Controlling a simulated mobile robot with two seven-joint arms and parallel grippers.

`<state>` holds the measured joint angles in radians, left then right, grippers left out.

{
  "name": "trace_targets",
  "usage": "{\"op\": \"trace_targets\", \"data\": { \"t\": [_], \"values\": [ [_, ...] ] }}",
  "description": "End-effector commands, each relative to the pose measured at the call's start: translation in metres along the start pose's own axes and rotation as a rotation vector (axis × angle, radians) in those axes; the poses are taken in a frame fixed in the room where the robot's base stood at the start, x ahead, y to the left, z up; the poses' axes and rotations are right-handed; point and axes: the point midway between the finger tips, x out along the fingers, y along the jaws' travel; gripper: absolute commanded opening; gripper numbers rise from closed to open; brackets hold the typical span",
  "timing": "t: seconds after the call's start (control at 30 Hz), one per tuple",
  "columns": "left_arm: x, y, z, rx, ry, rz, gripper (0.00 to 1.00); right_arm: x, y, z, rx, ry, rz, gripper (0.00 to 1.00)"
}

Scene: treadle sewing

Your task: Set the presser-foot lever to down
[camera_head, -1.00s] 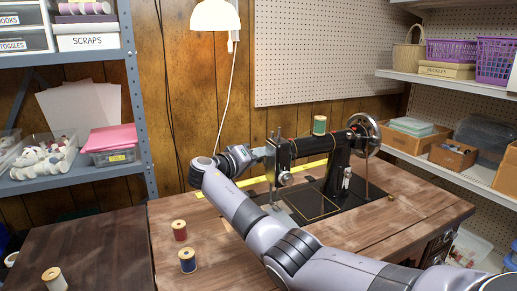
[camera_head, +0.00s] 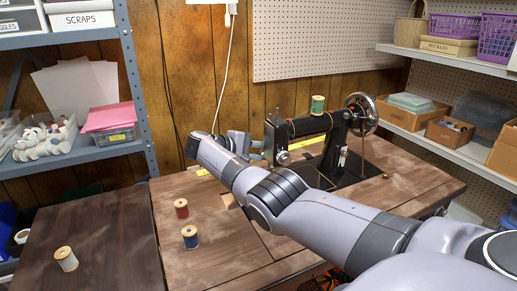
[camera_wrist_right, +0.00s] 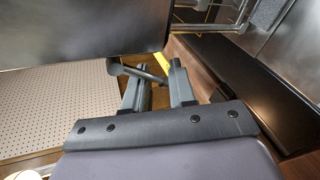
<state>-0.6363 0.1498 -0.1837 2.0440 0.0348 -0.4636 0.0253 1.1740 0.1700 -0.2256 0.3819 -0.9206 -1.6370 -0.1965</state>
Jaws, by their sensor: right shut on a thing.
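The black sewing machine (camera_head: 331,127) stands on the wooden sewing table (camera_head: 222,218), with a green spool on its top. My right arm crosses in front of it in the head view. My right gripper (camera_head: 259,148) is at the left end of the machine's head, partly hidden by its own wrist. In the right wrist view, my right gripper (camera_wrist_right: 158,72) has its fingers around a dark rod, the presser-foot lever (camera_wrist_right: 142,75), beside the machine's dark body (camera_wrist_right: 80,30). The presser foot is hidden behind my arm in the head view. My left gripper is not in view.
A red spool (camera_head: 181,208) and a blue spool (camera_head: 190,237) stand on the table left of my arm. A pale spool (camera_head: 65,259) stands on the darker table at left. Shelves (camera_head: 95,157) flank the scene, and a pegboard (camera_head: 310,40) hangs behind.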

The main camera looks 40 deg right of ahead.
Motion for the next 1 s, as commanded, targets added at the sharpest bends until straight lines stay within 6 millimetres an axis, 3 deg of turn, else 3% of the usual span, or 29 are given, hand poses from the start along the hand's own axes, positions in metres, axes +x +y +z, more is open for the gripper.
{"op": "trace_targets", "data": {
  "t": [0.4,0.97,1.0],
  "values": [
    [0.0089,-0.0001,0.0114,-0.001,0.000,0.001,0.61,0.0013,-0.0097,0.0071,-0.172,-0.065,-0.047,0.00],
    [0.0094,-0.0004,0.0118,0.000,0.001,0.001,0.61,0.0014,-0.0092,0.0085,-0.194,-0.074,-0.052,0.00],
    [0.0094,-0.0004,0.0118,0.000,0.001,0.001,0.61,0.0014,-0.0091,0.0085,-0.194,-0.074,-0.052,0.37]
  ]
}}
